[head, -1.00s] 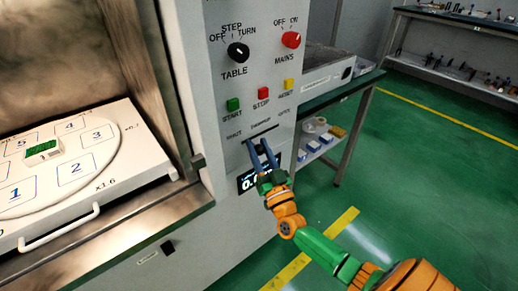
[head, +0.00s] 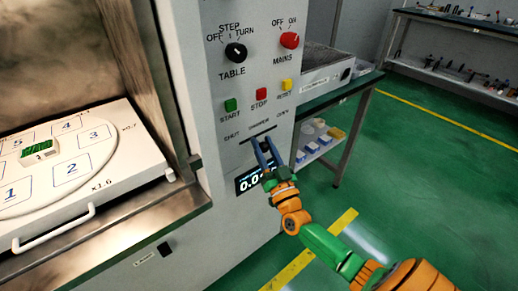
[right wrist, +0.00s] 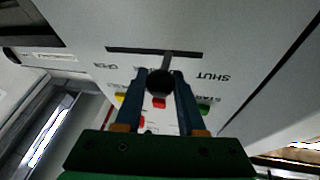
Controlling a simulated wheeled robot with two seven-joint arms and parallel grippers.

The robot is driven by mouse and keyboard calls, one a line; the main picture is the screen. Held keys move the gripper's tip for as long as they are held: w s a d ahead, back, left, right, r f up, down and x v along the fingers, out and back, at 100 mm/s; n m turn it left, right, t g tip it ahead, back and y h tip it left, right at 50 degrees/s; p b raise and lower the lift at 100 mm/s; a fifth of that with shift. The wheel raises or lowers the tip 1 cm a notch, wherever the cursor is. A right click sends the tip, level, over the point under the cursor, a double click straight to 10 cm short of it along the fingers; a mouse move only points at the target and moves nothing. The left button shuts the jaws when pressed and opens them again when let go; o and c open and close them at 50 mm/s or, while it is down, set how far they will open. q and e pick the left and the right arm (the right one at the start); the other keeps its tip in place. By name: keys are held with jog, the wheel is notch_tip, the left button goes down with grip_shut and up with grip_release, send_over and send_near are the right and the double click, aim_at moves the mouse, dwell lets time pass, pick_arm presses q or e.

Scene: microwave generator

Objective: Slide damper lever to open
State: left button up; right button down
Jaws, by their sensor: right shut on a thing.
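The damper lever shows in the right wrist view as a dark round knob (right wrist: 160,83) on a thin stem that comes out of a slot (right wrist: 130,50). That view is upside down, with OPEN at its left and SHUT at its right. The stem stands near the slot's middle, a little to the SHUT side. My right gripper (head: 260,139) is shut on the knob, a blue finger on either side. In the head view its fingers cover the lever below the DAMPER label. My left gripper is not in view.
Above the slot are green (head: 231,105), red (head: 261,94) and yellow (head: 286,85) buttons, with TABLE (head: 236,53) and MAINS (head: 289,40) knobs higher. A digital display (head: 252,181) lies just below. A numbered turntable (head: 105,160) stands at left. Green floor is free at right.

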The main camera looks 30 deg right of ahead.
jog(key=d+b, duration=0.1)
jog(key=d, duration=0.3)
jog(key=d+b, duration=0.1)
jog(key=d, duration=0.2)
jog(key=shift+w+f+b, duration=0.25)
jog(key=shift+f+b, duration=0.05)
jog(key=shift+f, duration=0.05)
jog(key=shift+d+r, duration=0.3)
jog(key=shift+d, duration=0.1)
jog(key=shift+r, duration=0.1)
jog(key=c, duration=0.7)
grip_release()
jog(key=shift+o, duration=0.9)
jog(key=shift+w+d, duration=0.1)
jog(key=shift+d, duration=0.1)
